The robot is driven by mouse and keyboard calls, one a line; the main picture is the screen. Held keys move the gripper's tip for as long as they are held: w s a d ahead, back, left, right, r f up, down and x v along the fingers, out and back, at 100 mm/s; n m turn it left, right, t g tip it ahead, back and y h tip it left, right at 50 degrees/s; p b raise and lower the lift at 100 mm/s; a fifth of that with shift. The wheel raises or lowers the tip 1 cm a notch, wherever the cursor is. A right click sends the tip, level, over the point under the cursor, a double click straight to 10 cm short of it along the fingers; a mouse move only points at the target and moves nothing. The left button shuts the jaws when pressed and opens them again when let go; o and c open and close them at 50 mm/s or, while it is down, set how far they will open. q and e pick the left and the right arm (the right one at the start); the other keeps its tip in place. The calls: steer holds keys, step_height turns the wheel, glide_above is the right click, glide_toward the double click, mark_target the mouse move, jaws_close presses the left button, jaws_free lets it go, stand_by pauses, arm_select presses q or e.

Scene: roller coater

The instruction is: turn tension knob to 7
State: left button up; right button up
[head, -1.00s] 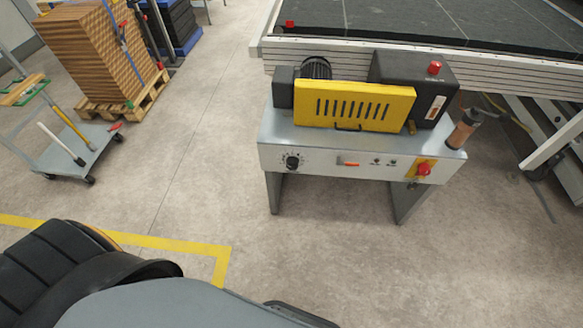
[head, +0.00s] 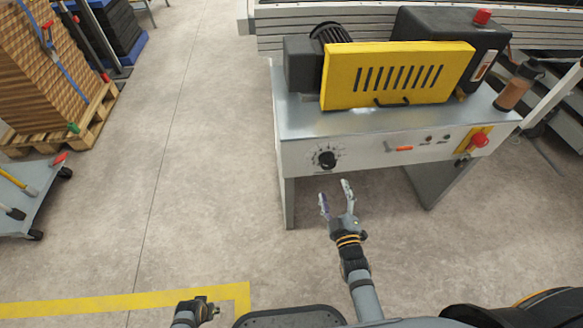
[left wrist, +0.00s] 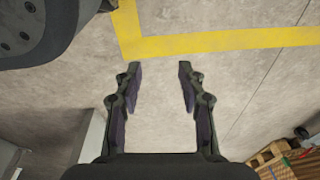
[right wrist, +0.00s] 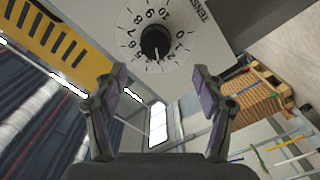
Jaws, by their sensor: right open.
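The tension knob (head: 327,159) is a round black knob on the left of the coater's pale front panel, with a printed dial around it. In the right wrist view the knob (right wrist: 155,42) is ahead of the fingertips, and its white mark points down the picture. The 7 is on the dial's upper left; the number at the mark is too small to read. My right gripper (head: 335,190) is open and empty, below and in front of the knob, apart from it. My left gripper (left wrist: 159,70) is open and empty above the floor.
The coater's panel also holds an orange switch (head: 398,149) and a red stop knob (head: 478,140). A yellow slotted guard (head: 396,78) sits above. A grey cart (head: 40,195) and a loaded pallet (head: 65,125) stand left. The floor between is clear.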

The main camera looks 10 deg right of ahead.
mark_target(329, 166)
steer(key=w+b, duration=0.1)
steer(key=w, duration=0.8)
steer(key=shift+d+r+b, duration=0.1)
steer(key=shift+r+b, duration=0.05)
steer(key=shift+b, duration=0.15)
steer(key=shift+w, duration=0.65)
arm_select(q)
step_height(329, 166, up, 5)
steer(key=w+d, duration=0.1)
steer(key=w, duration=0.2)
steer(key=shift+d, duration=0.35)
arm_select(e)
steer(key=shift+c, duration=0.2)
arm_select(q)
steer(key=shift+r, duration=0.1)
arm_select(e)
steer(key=shift+r, duration=0.1)
steer(key=c, duration=1.1)
